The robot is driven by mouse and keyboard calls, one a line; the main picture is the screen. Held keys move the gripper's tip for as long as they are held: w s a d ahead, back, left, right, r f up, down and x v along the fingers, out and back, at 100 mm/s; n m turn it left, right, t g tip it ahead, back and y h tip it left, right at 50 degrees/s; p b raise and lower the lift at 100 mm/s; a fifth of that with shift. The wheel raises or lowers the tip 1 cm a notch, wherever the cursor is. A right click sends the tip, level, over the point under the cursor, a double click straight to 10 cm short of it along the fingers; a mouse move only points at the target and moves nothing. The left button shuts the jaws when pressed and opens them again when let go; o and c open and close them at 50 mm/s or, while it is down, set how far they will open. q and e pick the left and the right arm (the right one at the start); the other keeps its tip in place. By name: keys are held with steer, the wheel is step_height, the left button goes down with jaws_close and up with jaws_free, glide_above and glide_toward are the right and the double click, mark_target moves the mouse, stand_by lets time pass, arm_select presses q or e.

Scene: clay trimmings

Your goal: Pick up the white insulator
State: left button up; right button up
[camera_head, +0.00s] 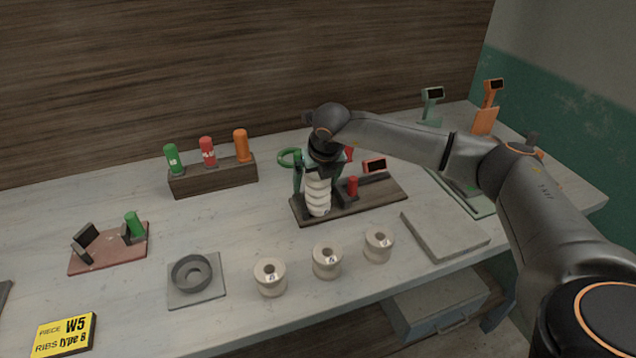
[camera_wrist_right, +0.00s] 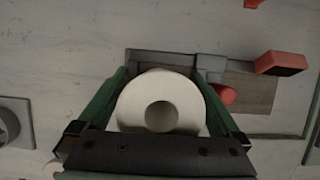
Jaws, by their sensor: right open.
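The white insulator (camera_head: 317,196) is a ribbed upright stack at the left end of a dark wooden board (camera_head: 378,195). My right gripper (camera_head: 318,172) points down over it, and its upper part is hidden by the gripper. In the right wrist view the round top of the insulator (camera_wrist_right: 162,102), with a grey centre, sits between the two green fingers of the right gripper (camera_wrist_right: 164,88). The jaws are open, one finger on each side. Whether a finger touches the insulator I cannot tell. My left gripper is not in view.
A red knob (camera_head: 352,186) and a red-framed display (camera_head: 375,165) stand on the board right of the insulator. Several spools, including one nearby (camera_head: 326,261), stand in front. A grey slab (camera_head: 444,234) lies right. A block with coloured bottles (camera_head: 213,177) stands left. Bare table lies between.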

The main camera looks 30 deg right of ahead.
steer(key=shift+c, duration=0.2)
jaws_close()
stand_by(0.5)
steer(key=shift+w+r, duration=0.1)
steer(key=shift+r, duration=0.05)
